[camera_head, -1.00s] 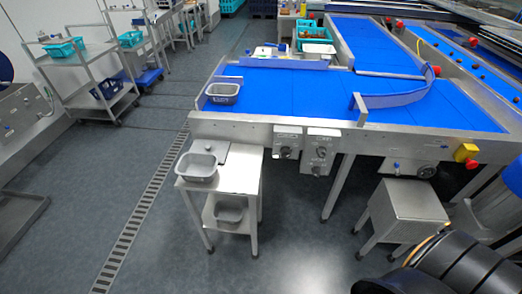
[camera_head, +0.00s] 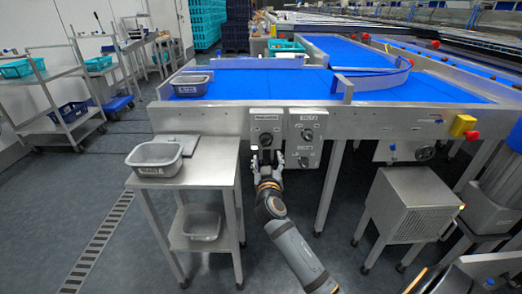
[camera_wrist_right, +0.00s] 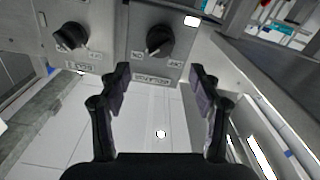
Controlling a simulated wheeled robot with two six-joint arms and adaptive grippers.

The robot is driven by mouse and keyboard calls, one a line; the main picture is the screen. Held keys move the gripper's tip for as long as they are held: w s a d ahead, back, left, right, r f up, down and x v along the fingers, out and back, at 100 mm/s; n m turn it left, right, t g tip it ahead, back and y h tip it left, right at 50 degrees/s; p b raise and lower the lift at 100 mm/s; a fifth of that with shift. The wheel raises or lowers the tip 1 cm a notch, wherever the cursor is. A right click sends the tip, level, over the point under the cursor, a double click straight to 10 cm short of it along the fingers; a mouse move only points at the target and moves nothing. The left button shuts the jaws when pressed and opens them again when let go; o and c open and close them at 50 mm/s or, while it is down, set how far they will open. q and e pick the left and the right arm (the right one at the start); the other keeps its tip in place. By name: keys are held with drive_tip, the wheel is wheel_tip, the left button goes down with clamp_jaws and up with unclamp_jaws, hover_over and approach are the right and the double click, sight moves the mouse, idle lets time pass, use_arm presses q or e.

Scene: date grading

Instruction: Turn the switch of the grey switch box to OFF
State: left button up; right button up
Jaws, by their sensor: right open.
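The grey switch box (camera_head: 258,119) is on the front rail of the blue-belted table, with one black rotary switch (camera_head: 266,138). In the right wrist view the box (camera_wrist_right: 133,20) appears upside down, and its black switch (camera_wrist_right: 160,40) lies beyond and between my fingertips. The switch's handle seems to lean toward the lower-left label there; the labels are too small to read surely. My right gripper (camera_head: 267,157) is open and empty just below and in front of the switch; its two fingers also show in the wrist view (camera_wrist_right: 160,85). My left gripper is out of view.
A wider panel (camera_head: 317,126) with two knobs sits right beside the box. A steel stand (camera_head: 215,172) with a grey tub (camera_head: 154,159) is on the left. A yellow box with a red button (camera_head: 462,125) is farther right along the rail.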

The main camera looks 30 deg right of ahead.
sight(267, 144)
drive_tip(key=x, duration=0.8)
drive_tip(key=shift+w+f+b, duration=0.1)
drive_tip(key=shift+b, duration=0.2)
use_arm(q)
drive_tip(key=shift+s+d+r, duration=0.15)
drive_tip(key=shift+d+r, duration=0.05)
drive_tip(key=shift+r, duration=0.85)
use_arm(e)
drive_tip(key=shift+w+d, duration=0.25)
drive_tip(key=shift+w, duration=0.15)
drive_tip(key=c, duration=1.1)
